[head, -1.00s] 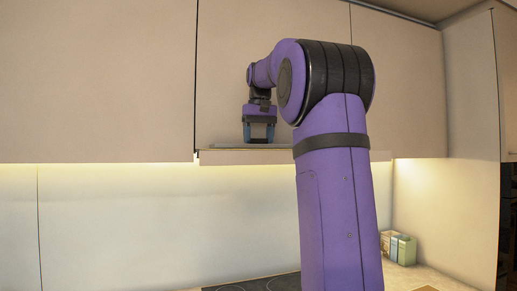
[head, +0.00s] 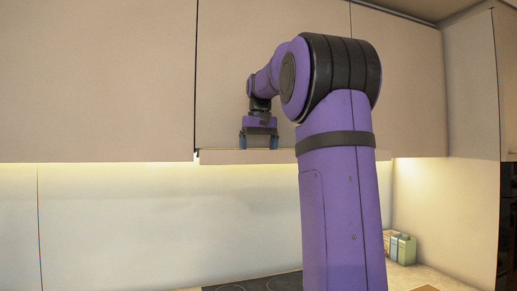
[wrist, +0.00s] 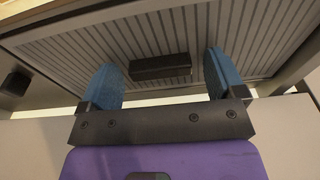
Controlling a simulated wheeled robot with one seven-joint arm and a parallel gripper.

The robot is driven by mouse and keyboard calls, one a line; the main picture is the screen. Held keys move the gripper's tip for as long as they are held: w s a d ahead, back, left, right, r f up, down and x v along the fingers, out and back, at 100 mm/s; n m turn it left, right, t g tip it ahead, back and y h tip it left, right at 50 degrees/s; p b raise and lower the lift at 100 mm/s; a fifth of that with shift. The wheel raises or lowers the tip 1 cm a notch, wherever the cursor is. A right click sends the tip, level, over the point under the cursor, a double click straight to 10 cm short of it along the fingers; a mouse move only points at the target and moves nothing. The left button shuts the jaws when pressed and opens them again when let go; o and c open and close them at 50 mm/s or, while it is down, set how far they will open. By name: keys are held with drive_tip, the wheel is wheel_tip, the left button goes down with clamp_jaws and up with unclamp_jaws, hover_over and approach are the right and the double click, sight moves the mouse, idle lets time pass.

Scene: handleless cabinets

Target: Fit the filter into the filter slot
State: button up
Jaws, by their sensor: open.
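The filter (wrist: 75,50) is a grey ribbed panel with a black bar handle (wrist: 160,67), seen in the wrist view. It lies at the underside of the hood, inside a pale frame (wrist: 296,68) that appears to be the filter slot. I cannot tell whether it sits flush. My gripper (wrist: 160,62) is open, its blue fingers on either side of the handle with gaps to both. In the head view my gripper (head: 258,142) is at the bottom edge of the hood cabinet, and the filter cannot be made out there.
Handleless wall cabinets (head: 95,80) run along the wall, with a lit strip below. A dark cooktop (head: 262,284) is on the counter underneath. Small canisters (head: 404,248) stand at the right.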

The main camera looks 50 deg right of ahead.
wheel_tip(320, 180, up, 12)
drive_tip(key=s, duration=0.1)
drive_tip(key=shift+a, duration=0.4)
drive_tip(key=shift+s+r, duration=0.1)
drive_tip(key=shift+s, duration=0.05)
idle(0.6)
